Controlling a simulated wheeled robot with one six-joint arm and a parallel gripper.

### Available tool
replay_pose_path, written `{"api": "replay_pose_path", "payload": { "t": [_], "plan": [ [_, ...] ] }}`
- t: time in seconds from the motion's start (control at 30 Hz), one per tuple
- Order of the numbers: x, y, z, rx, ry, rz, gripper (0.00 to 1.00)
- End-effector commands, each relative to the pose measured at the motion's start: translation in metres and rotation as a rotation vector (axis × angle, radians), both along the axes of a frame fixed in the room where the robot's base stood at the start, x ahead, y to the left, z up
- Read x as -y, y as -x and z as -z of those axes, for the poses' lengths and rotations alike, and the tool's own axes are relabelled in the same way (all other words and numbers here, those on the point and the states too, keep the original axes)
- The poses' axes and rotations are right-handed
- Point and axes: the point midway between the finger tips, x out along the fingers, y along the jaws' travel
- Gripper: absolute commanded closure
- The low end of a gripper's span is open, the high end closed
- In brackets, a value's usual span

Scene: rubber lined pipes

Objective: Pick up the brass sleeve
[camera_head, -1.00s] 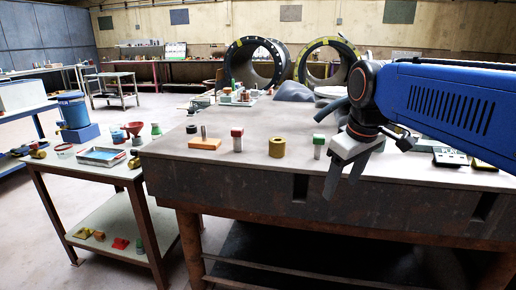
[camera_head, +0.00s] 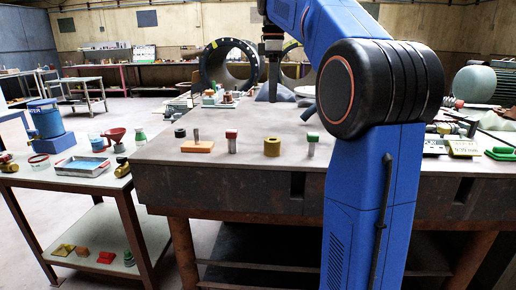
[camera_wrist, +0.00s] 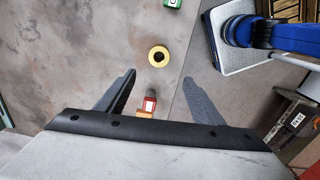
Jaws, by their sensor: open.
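The brass sleeve (camera_head: 272,147) stands upright on the heavy table, between a red-capped metal piece (camera_head: 231,141) and a green-capped one (camera_head: 312,144). In the wrist view the sleeve (camera_wrist: 158,57) is a yellow ring with a dark hole, seen from above. My gripper (camera_head: 272,92) is raised above the table and points down. In the wrist view my gripper (camera_wrist: 160,77) has its two fingers wide apart with nothing between them. The sleeve shows a little beyond the fingertips, roughly centred between them, and apart from them.
An orange block (camera_head: 197,147) with a metal pin and a black ring (camera_head: 180,132) stand left of the sleeve. The red cap (camera_wrist: 149,104) shows between my fingers in the wrist view. The tabletop around the sleeve is mostly bare. A side table (camera_head: 75,176) stands left.

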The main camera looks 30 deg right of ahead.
Motion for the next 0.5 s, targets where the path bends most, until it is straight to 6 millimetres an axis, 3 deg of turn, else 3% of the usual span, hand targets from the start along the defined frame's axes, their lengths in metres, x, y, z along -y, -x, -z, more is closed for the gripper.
{"api": "replay_pose_path", "payload": {
  "t": [0.17, 0.5],
  "plan": [
    [0.004, -0.004, 0.003, -0.007, -0.002, -0.019, 0.39],
    [0.004, -0.003, 0.06, -0.008, -0.002, -0.017, 0.39]
  ]
}}
